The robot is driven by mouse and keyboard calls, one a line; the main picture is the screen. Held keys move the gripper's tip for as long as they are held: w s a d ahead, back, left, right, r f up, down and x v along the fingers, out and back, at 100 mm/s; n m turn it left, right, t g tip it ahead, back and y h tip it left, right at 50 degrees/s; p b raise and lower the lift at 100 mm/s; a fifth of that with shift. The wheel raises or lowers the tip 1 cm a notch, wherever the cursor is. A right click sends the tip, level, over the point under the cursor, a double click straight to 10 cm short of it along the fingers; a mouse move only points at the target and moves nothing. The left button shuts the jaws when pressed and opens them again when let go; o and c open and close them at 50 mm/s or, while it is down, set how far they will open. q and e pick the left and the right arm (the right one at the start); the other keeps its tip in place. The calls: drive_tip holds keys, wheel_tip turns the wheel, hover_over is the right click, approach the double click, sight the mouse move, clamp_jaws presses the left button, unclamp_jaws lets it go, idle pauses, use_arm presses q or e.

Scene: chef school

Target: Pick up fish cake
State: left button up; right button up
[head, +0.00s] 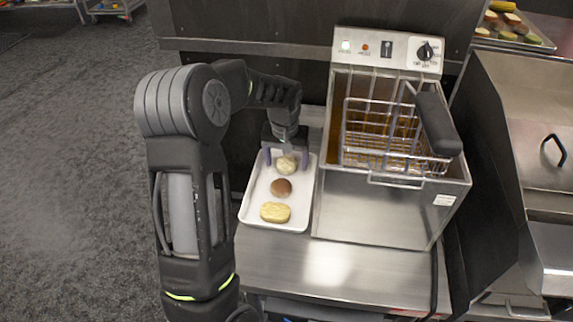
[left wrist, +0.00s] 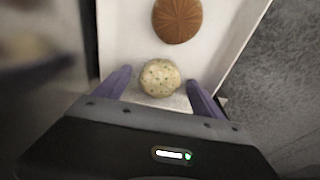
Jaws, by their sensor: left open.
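The fish cake appears to be the pale, round, green-flecked cake (head: 286,165) at the far end of the white tray (head: 247,212). It also shows in the left wrist view (left wrist: 160,78). My left gripper (head: 286,156) is over that end of the tray, pointing down. Its purple fingers are open, one on each side of the cake, with a gap on both sides; it also shows in the left wrist view (left wrist: 160,90). Whether the fingertips reach the cake's height is hard to tell. My right gripper is not in view.
A brown round bun (head: 281,188) and a yellow oblong piece (head: 275,212) lie nearer on the tray. A deep fryer (head: 375,210) with a wire basket (head: 385,130) stands close on the right. The steel counter (head: 330,270) is clear in front.

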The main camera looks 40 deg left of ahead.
sight(286, 162)
use_arm(q)
drive_tip(key=shift+c, duration=0.3)
drive_tip(key=c, duration=1.4)
drive_tip(key=shift+c, duration=0.2)
wheel_tip(286, 162, up, 10)
drive_tip(key=shift+p, duration=0.3)
